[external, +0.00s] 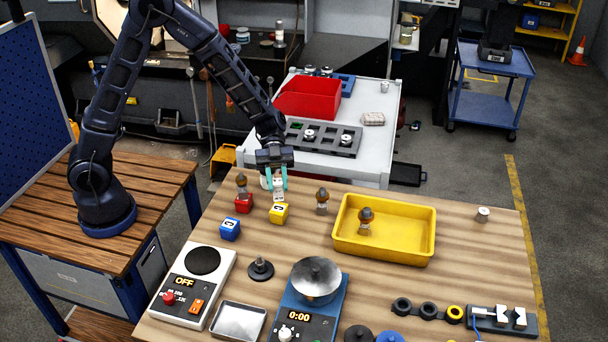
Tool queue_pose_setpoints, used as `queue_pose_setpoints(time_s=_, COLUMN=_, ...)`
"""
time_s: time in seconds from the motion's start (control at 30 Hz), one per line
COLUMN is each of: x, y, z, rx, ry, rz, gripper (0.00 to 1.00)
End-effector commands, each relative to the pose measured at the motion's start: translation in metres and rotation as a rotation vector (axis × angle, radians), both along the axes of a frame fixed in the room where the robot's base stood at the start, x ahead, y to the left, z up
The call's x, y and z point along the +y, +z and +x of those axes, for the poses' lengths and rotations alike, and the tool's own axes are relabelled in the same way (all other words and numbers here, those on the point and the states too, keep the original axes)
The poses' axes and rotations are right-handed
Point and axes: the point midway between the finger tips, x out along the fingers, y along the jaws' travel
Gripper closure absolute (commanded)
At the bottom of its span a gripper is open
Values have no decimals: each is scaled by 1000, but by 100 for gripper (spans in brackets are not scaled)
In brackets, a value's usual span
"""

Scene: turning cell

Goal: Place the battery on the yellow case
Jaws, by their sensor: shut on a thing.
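My gripper (277,178), with teal fingers, points down near the back left of the wooden table. It is shut on a small white and grey piece (278,190), which looks like the battery; the fingers hide part of it. A small yellow block marked with a dark letter (279,214), which looks like the yellow case, sits on the table directly below. The held piece is upright and its lower end is at the block's top edge in the picture. I cannot tell whether they touch.
A red block (243,204) and a blue block (230,229) stand to the left. A brown-topped piece (322,201) stands to the right, beside a yellow tray (425,250) with a similar piece inside. A blue scale (332,307) and a white device (215,262) are in front.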

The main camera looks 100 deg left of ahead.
Motion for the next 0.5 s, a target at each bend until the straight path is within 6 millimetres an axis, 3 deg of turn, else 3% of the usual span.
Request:
queue_pose_setpoints(time_s=0.3, x=0, y=-34, z=0, rx=2, ry=1, rz=-2, gripper=98)
queue_pose_setpoints(time_s=0.5, x=0, y=-36, z=0, rx=1, ry=0, rz=0, gripper=98)
